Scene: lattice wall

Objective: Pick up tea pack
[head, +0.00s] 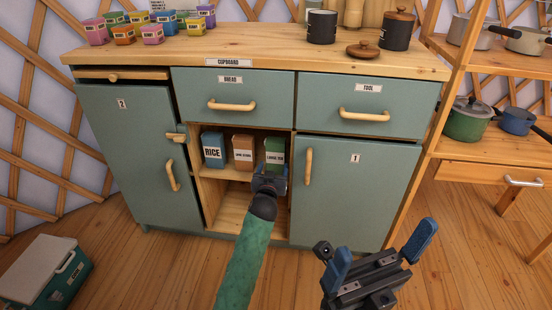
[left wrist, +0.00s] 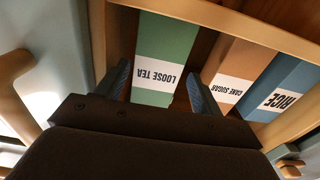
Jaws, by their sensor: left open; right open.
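The tea pack is a green box with a white label reading "LOOSE TEA" (head: 275,150). It stands on the shelf of the open middle compartment, at the right end of a row of packs. In the left wrist view the tea pack (left wrist: 167,45) appears upside down, between the two fingers. My left gripper (head: 270,178) is open in front of the pack and hides its lower part in the head view. Its fingers (left wrist: 158,72) lie either side of the pack; contact cannot be told. My right gripper (head: 379,250) is open and empty, in front of the cupboard.
A sugar pack (head: 243,152) and a blue rice pack (head: 213,150) stand left of the tea. Cupboard door 2 (head: 130,150) at left and door 1 (head: 350,195) at right flank the compartment. A cooler box (head: 45,268) sits on the floor at left.

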